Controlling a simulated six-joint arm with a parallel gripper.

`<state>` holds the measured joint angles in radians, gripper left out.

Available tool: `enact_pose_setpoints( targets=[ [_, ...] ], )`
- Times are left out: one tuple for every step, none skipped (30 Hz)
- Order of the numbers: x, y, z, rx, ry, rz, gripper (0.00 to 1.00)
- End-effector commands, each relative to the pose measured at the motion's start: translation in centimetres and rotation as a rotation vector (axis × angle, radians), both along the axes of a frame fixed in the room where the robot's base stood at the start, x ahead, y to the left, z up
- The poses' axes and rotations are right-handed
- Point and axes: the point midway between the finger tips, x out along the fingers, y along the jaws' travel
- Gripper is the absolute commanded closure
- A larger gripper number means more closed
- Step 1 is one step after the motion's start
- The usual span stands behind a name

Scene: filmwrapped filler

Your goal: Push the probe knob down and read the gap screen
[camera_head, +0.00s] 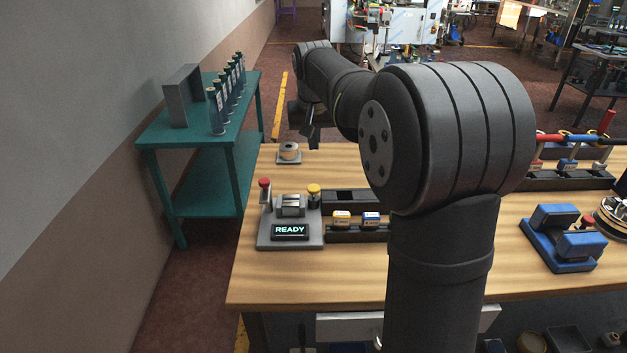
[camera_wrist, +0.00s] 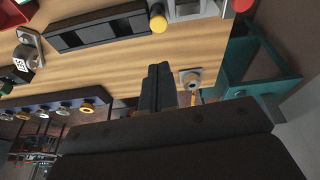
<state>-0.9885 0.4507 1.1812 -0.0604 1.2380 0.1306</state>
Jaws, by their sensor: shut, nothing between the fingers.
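The gauge unit (camera_head: 290,243) is a grey base at the left front of the bench, with a lit screen (camera_head: 290,231) reading READY. A red knob (camera_head: 265,184) stands on its left and a yellow knob (camera_head: 314,190) on its right, both upright; which is the probe knob is not marked. A metal block (camera_head: 291,206) sits between them. The wrist view shows the yellow knob (camera_wrist: 158,20) and part of the red knob (camera_wrist: 242,5). My gripper (camera_head: 313,143) is shut and empty, pointing down behind the unit, apart from both knobs. It also shows in the wrist view (camera_wrist: 157,72).
A small pad with a round ring (camera_head: 289,151) lies near my gripper. A black tray (camera_head: 352,234) holding yellow and blue blocks adjoins the unit. A blue fixture (camera_head: 562,240) stands at right. A teal side table (camera_head: 200,130) carries several dark cylinders.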

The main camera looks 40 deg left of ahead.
Motion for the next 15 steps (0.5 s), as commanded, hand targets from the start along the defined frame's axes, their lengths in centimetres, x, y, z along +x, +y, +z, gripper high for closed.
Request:
enact_pose_setpoints(
  targets=[
    [-0.1, -0.11, -0.09, 0.009, 0.003, -0.027, 1.0],
    [-0.13, -0.12, -0.12, 0.015, 0.003, -0.042, 1.0],
    [-0.15, -0.15, -0.15, 0.02, 0.004, -0.057, 1.0],
    [-0.17, -0.17, -0.17, 0.024, 0.005, -0.067, 1.0],
    [-0.18, -0.19, -0.2, 0.026, 0.006, -0.073, 1.0],
    [-0.19, -0.21, -0.22, 0.027, 0.006, -0.078, 1.0],
    [-0.2, -0.21, -0.23, 0.028, 0.007, -0.081, 1.0],
    [-0.2, -0.21, -0.23, 0.028, 0.007, -0.083, 1.0],
    [-0.2, -0.21, -0.23, 0.028, 0.007, -0.083, 1.0],
    [-0.2, -0.21, -0.23, 0.028, 0.007, -0.083, 1.0],
    [-0.19, -0.21, -0.22, 0.028, 0.007, -0.083, 1.0],
    [-0.19, -0.21, -0.22, 0.028, 0.007, -0.082, 1.0],
    [-0.19, -0.21, -0.22, 0.028, 0.007, -0.082, 1.0],
    [-0.19, -0.21, -0.22, 0.028, 0.007, -0.082, 1.0],
    [-0.19, -0.2, -0.23, 0.028, 0.007, -0.082, 1.0]
  ],
)
